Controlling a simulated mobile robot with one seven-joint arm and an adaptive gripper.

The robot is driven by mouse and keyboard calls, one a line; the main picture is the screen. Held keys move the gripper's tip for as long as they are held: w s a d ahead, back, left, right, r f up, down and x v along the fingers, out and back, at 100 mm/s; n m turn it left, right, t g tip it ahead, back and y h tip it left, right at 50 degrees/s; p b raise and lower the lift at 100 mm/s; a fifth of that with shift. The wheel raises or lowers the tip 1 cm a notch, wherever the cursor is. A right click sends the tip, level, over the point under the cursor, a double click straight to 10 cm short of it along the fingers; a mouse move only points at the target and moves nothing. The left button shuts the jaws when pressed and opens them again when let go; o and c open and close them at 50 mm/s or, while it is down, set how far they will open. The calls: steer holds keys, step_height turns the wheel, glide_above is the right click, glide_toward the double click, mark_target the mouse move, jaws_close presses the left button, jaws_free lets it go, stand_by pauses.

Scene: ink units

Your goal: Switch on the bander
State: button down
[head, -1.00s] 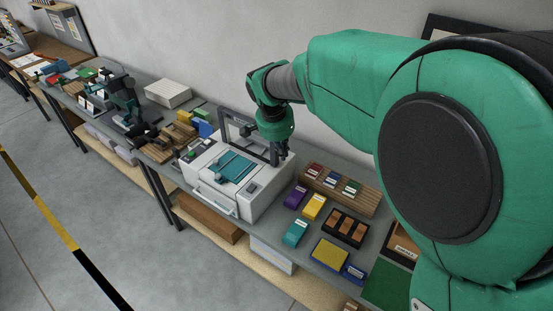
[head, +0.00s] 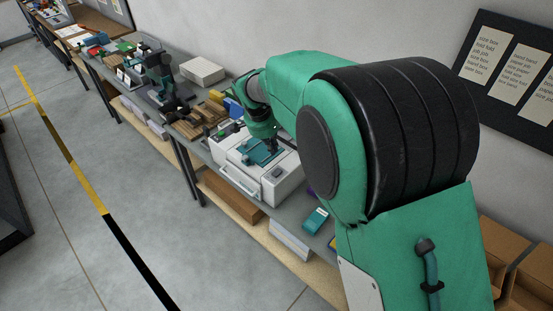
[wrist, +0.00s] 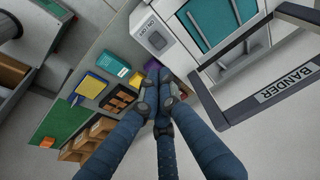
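The bander (head: 283,182) is a white machine with a teal top plate, on the grey bench in the head view. In the wrist view its dark frame bears a BANDER label (wrist: 287,85). A light panel marked ON and OFF with a small dark switch (wrist: 157,40) sits at its corner; I cannot tell the switch's position. My gripper (head: 272,145) is above the bander in the head view. In the wrist view its blue fingers (wrist: 161,90) meet at the tips, empty, beside and apart from the switch panel in the picture.
A teal box (head: 316,220) lies on the bench right of the bander; the wrist view also shows a yellow box (wrist: 92,87) and a brown compartment tray (wrist: 118,99). Wooden pieces (head: 190,124) and a dark device (head: 162,82) stand to the left. A wall board (head: 510,70) hangs at right.

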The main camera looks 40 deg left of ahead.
mark_target(281, 171)
steer(key=x, duration=1.3)
steer(key=shift+w+f+p, duration=0.1)
steer(key=shift+f+p, duration=0.2)
steer(key=shift+f, duration=0.1)
steer(key=shift+w, duration=0.1)
